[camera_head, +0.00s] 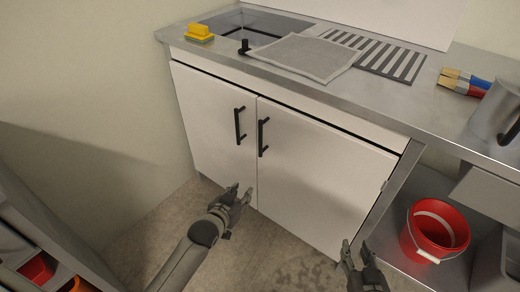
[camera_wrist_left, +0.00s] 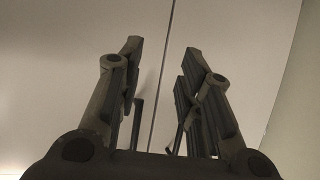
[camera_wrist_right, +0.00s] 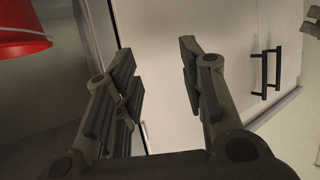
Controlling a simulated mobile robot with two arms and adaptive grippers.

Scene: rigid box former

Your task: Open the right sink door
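The right sink door (camera_head: 315,180) is a white panel under the counter, shut, with a black vertical bar handle (camera_head: 262,137) near the seam. The left sink door (camera_head: 212,120) is also shut, with its own black handle (camera_head: 239,126). My left gripper (camera_head: 240,195) is open and empty, low in front of the doors near the seam. In the left wrist view its fingers (camera_wrist_left: 163,55) face the seam, and both handles partly show between them. My right gripper (camera_head: 355,247) is open and empty by the right door's lower right corner; its fingers (camera_wrist_right: 155,55) touch nothing visible.
A red bucket (camera_head: 435,232) stands on the lower shelf right of the cabinet. On the steel counter (camera_head: 400,112) are a yellow sponge (camera_head: 200,30), a grey cloth (camera_head: 300,56), brushes (camera_head: 465,80) and a metal pot (camera_head: 495,108). The floor before the doors looks clear.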

